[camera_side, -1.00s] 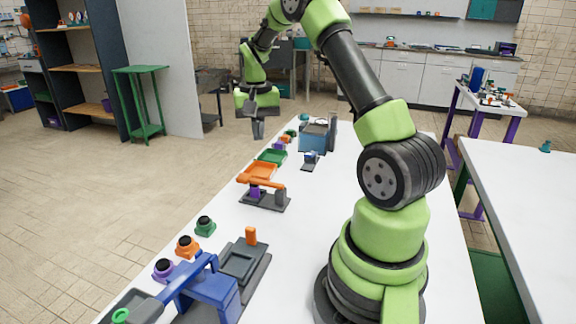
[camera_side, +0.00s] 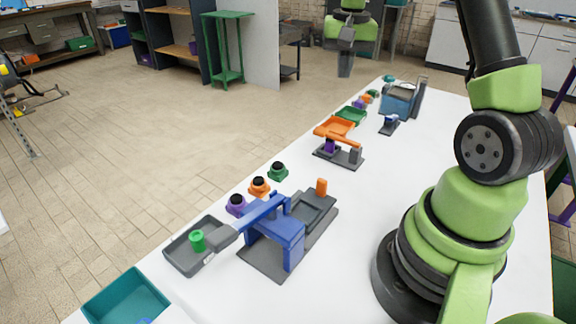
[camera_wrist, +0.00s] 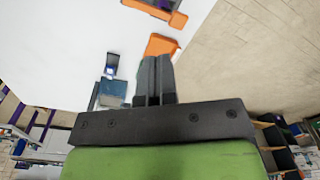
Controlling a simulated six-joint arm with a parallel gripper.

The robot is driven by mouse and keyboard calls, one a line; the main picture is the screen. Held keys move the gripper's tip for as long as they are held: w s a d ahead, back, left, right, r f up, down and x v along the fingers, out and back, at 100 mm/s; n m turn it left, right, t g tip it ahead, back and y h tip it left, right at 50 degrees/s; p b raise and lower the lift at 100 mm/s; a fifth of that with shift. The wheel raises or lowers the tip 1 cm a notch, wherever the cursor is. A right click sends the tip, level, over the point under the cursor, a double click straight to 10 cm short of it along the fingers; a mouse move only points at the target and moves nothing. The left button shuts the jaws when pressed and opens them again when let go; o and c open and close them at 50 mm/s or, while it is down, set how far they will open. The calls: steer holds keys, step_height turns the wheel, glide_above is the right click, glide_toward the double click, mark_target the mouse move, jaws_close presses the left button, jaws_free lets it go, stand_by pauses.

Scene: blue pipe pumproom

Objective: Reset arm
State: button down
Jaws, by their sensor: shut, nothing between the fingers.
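My gripper (camera_side: 345,66) is shut and empty. In the side view it hangs pointing down past the far left edge of the white table, apart from everything on it. In the wrist view its two fingers (camera_wrist: 154,80) lie together. A green tray and the blue box partly show behind the fingers there.
On the white table (camera_side: 345,230) stand a blue press-like fixture (camera_side: 275,235), a grey tray with a green peg (camera_side: 197,241), three round buttons (camera_side: 259,187), an orange-armed fixture (camera_side: 340,150), a blue box (camera_side: 400,100) and a teal bin (camera_side: 125,300). Floor (camera_side: 150,130) left is clear.

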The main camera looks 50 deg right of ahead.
steer(key=s+a+r+n+t, duration=0.25)
steer(key=s+a+r, duration=0.2)
steer(key=a, duration=0.45)
steer(key=s+a+r+n+t, duration=0.25)
steer(key=a+r, duration=0.35)
steer(key=a, duration=0.4)
steer(key=s+a+f+n+t+y, duration=0.1)
steer(key=s+a+n+y, duration=0.1)
steer(key=s+a, duration=0.2)
steer(key=s, duration=0.3)
steer(key=shift+s+a+t, duration=0.15)
steer(key=shift+t, duration=0.25)
